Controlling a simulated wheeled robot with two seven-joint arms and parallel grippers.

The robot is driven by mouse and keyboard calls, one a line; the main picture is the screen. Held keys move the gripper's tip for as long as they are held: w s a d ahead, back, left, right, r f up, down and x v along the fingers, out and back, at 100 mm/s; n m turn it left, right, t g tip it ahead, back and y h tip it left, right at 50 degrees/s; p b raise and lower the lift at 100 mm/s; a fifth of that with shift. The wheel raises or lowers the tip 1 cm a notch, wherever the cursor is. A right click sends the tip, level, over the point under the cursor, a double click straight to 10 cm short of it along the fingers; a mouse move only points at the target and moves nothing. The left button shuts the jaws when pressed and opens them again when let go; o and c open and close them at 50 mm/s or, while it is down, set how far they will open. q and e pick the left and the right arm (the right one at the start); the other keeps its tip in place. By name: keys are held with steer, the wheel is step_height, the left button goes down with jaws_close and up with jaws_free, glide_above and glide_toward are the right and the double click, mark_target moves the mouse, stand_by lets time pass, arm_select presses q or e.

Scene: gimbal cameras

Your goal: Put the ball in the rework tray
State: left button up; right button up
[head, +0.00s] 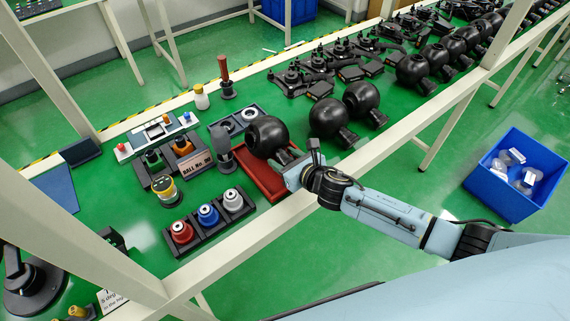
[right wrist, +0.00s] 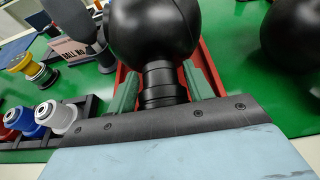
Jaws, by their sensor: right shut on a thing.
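A black ball (head: 267,136) with a short black neck is at the red tray (head: 258,181), over its far part. My right gripper (head: 288,163) reaches in from the right and is shut on the ball's neck. In the right wrist view the ball (right wrist: 153,28) fills the top middle, and its neck sits between the two green fingers (right wrist: 162,90). The red tray shows behind the fingers (right wrist: 207,62). I cannot tell whether the ball touches the tray floor. My left gripper is not in view.
Two more black balls (head: 327,118) (head: 361,97) stand right of the tray. A rack of red, blue and white bottles (head: 208,215) and a "BALL No." sign (head: 196,164) lie left of it. A pale beam (head: 250,232) runs along the bench front. A blue crate (head: 499,196) is on the floor.

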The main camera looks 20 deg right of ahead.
steer(key=shift+f, duration=0.65)
steer(key=shift+f, duration=0.1)
steer(key=o, duration=1.3)
steer(key=shift+f, duration=0.1)
steer(key=shift+s+r, duration=0.1)
steer(key=shift+r, duration=0.1)
steer(key=p+v, duration=0.1)
steer(key=v, duration=1)
steer(key=shift+s+d+r+p, duration=0.1)
steer(key=shift+s+r+p, duration=0.05)
steer(key=shift+s+p, duration=0.2)
